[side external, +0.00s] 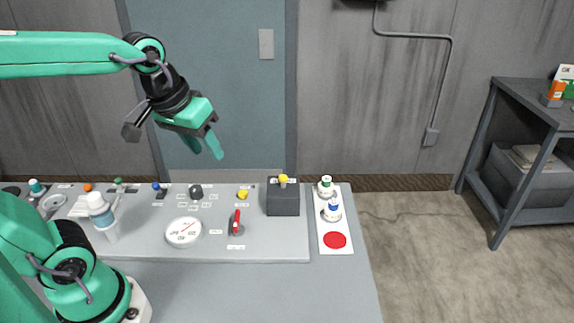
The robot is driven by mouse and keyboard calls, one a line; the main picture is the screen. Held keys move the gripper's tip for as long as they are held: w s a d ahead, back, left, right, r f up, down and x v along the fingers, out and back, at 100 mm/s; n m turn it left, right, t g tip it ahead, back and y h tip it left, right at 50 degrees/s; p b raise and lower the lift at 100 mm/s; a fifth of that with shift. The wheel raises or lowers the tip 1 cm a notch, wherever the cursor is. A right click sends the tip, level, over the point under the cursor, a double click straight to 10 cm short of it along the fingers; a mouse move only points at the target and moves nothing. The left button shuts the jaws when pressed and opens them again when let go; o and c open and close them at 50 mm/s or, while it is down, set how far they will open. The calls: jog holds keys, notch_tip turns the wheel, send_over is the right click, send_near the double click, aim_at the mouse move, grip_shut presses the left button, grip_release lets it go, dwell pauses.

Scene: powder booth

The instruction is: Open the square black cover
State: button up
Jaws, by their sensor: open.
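A square black box-shaped cover (283,202) sits at the right end of the grey panel. A yellow knob (283,179) shows at its top; whether it belongs to the cover or stands behind it I cannot tell. The cover appears closed, and its hinge is not visible. My gripper (205,147) is open and empty. It hangs in the air above the panel, up and to the left of the cover, touching nothing. Its fingers point down and slightly right.
A round white gauge (184,231) and a red-handled switch (236,222) lie left of the cover. Right of it, a white strip (325,224) holds two small bottles and a red disc. A white bottle (101,211) stands at left. The table front is clear.

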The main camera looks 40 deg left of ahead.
jog(key=w+f+n+g, duration=0.2)
jog(key=w+n, duration=0.2)
jog(key=w, duration=0.6)
jog(key=n+g, duration=0.2)
jog(key=n, duration=0.3)
send_over(283, 177)
notch_tip(283, 177, down, 7)
jog(key=shift+s+a+f, duration=0.1)
jog(key=shift+s+f, duration=0.05)
jog(key=shift+w+f, duration=0.3)
jog(key=shift+f, duration=0.15)
jog(key=shift+f, duration=3.8)
grip_shut()
